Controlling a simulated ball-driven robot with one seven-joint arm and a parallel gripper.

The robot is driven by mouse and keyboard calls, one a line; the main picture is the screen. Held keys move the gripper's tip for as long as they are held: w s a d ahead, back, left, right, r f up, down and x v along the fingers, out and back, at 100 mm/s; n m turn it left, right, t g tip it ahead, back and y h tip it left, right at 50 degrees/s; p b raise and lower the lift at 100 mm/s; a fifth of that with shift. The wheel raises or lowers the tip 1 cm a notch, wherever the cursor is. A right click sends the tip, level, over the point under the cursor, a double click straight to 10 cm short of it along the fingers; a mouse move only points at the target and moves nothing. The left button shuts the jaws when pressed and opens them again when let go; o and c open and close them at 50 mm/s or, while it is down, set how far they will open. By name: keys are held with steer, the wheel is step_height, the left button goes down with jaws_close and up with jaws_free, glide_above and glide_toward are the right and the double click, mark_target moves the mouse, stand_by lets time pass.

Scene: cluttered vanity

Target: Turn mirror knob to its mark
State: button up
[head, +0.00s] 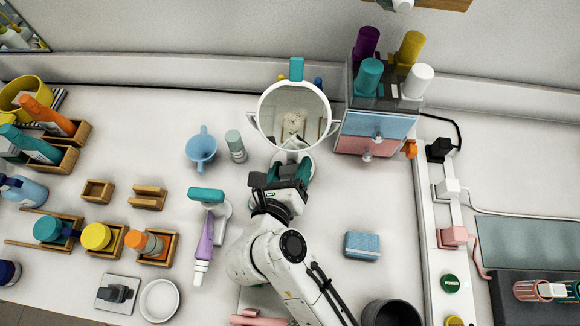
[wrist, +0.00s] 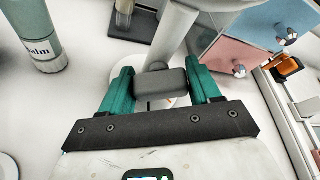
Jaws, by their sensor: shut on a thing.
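The round white-framed mirror (head: 258,117) stands upright on its stand near the back of the vanity, with a teal piece on top of its frame. My gripper (head: 289,172) is at the foot of the mirror, in front of its stand. In the wrist view, the green fingers of my gripper (wrist: 162,88) are shut on the grey mirror knob (wrist: 160,82), one finger on each side. The pale mirror post (wrist: 176,38) rises just behind it. In the head view my gripper hides the knob. I cannot make out the knob's mark.
A pastel drawer unit (head: 375,132) with bottles on top stands right of the mirror. A blue jug (head: 201,149) and a grey-green balm tube (head: 236,146) stand to its left. A blue box (head: 362,246) lies right of my arm, with clear counter around it.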

steer(key=shift+r+p, duration=0.1)
steer(key=shift+p, duration=0.25)
steer(key=shift+c, duration=0.2)
steer(key=shift+d+r+m+y+p, duration=0.1)
steer(key=shift+m+y+p, duration=0.4)
steer(key=shift+m+p, duration=0.3)
steer(key=shift+m+y+p, duration=1)
steer(key=shift+m+p, duration=0.2)
steer(key=shift+p, duration=0.1)
steer(key=o, duration=1)
steer(key=shift+c, duration=0.2)
steer(key=shift+s, duration=0.1)
steer(key=b+v, duration=0.1)
steer(key=v, duration=0.9)
steer(key=shift+s, duration=0.25)
